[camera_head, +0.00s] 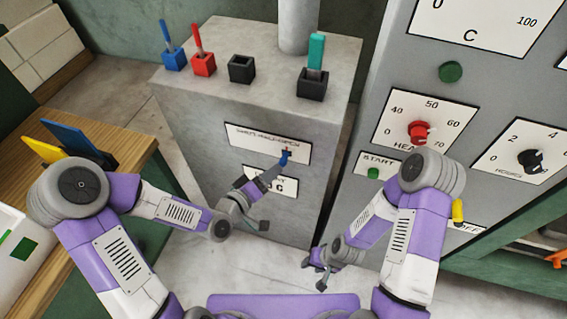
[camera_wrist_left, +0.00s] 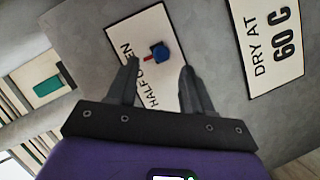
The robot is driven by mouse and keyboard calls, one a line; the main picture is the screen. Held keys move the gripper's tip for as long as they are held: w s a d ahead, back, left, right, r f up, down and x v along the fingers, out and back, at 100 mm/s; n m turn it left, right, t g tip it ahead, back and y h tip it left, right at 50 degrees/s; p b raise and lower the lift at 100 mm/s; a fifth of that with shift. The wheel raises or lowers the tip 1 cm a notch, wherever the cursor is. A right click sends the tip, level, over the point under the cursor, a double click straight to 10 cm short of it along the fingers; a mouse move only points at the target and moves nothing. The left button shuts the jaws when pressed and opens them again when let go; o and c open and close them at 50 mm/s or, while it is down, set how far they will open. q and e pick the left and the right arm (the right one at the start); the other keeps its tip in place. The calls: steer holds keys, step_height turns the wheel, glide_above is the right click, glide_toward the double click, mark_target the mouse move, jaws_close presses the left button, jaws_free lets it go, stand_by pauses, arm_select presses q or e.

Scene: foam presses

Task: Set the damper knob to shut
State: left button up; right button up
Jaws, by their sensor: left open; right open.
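The damper knob (camera_head: 284,157) is small and blue with a red pointer, on a white label plate (camera_head: 250,139) on the front of the grey cabinet. Its pointer is turned up toward the middle of the plate's lettering; in the left wrist view it points at the words HALF OPEN. My left gripper (camera_wrist_left: 160,70) is open, its fingers on either side of the view of the knob (camera_wrist_left: 161,51). I cannot tell whether they touch it. My right gripper (camera_head: 313,275) is open and empty, low in front of the cabinet, away from the knob.
A DRY AT 60 C plate (camera_wrist_left: 271,42) is below the knob. Blue, red, black and teal-handled sockets stand on the cabinet top (camera_head: 270,60). To the right, a panel carries a red dial (camera_head: 419,132), a black dial (camera_head: 530,161) and green buttons. A wooden bench (camera_head: 130,140) stands left.

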mark_target(281, 165)
arm_select(q)
steer(key=shift+b+x, duration=2.05)
steer(key=shift+x, duration=1.55)
steer(key=shift+f, duration=0.1)
jaws_close()
